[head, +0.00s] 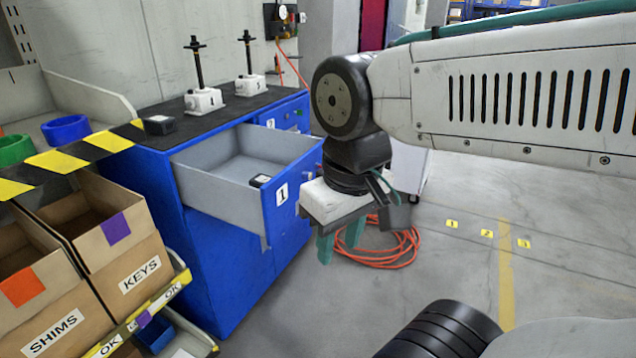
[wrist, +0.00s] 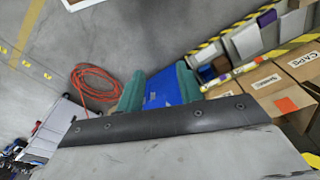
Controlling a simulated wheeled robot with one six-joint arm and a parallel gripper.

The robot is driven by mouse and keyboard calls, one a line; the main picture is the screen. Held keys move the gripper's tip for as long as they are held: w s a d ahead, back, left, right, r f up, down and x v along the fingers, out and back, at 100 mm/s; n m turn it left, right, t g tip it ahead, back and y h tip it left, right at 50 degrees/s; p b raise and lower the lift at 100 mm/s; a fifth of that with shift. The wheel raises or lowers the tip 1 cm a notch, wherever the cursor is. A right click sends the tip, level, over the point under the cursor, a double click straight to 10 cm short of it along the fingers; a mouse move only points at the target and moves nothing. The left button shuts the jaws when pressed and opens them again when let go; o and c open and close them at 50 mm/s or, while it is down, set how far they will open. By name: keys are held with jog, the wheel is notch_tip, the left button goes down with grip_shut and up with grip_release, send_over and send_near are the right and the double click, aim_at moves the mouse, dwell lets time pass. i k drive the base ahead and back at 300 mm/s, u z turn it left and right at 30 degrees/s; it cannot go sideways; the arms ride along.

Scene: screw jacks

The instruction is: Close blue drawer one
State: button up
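Blue drawer one (head: 283,191) is pulled out of the blue cabinet (head: 225,262) in the head view. Its blue front carries a white label "1", and its grey inside shows. A small black box (head: 260,181) sits in it near the front. My gripper (head: 340,243) hangs just right of the drawer front, fingers pointing down. Its green fingers are apart with nothing between them. In the wrist view my gripper (wrist: 160,90) has a blue surface (wrist: 168,90) showing beyond the gap; I cannot tell which part of the cabinet it is. No contact with the drawer is visible.
Drawer two (head: 285,116) is behind drawer one and looks shut. Screw jacks (head: 204,100) and a black box (head: 159,125) stand on the cabinet top. Cardboard bins (head: 110,240) are at left. An orange hose (head: 395,250) lies coiled on the floor; floor at right is open.

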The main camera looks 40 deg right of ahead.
aim_at(212, 176)
jog(key=z, duration=0.4)
jog(key=i, duration=0.85)
jog(key=z, duration=0.3)
